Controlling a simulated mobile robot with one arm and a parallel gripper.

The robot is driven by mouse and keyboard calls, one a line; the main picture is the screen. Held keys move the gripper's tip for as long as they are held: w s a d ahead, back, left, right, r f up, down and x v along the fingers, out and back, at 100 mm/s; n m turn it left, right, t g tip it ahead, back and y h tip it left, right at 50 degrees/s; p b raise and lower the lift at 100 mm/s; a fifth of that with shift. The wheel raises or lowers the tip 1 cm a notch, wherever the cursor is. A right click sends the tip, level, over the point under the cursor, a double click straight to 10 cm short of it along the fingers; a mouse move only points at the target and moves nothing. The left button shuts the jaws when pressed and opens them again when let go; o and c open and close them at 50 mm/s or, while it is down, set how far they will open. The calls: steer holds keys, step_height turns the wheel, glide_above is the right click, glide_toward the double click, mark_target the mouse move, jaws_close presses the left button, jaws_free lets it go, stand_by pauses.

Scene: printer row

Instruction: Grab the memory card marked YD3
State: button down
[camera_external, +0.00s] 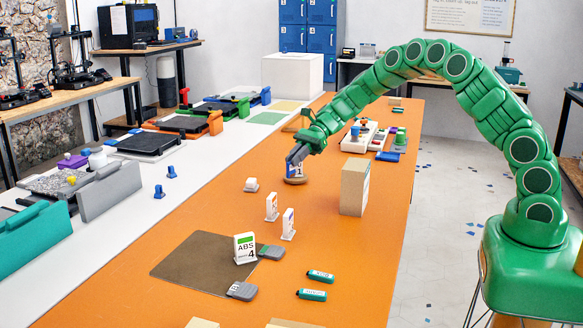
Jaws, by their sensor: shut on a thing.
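My green arm reaches over the orange table, and my gripper (296,154) points down at a round brown stand (296,181). The dark jaws are shut on a small blue and white piece (290,171) at that stand; its marking is too small to read, and I cannot tell whether it still touches the stand. Two grey-green card-like pieces (242,291) lie at the right edge of a brown mat. I cannot read YD3 on anything in view.
An upright ABS 4 sign (245,248) stands on the brown mat (190,265). Two small white signs (272,207) and a tan box (354,187) stand nearby. Two green sticks (320,276) lie in front. A white tray (361,136) with coloured pieces is behind.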

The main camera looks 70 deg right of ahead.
steer(key=s+a+r, duration=0.1)
steer(key=s+r, duration=0.2)
steer(key=s, duration=0.4)
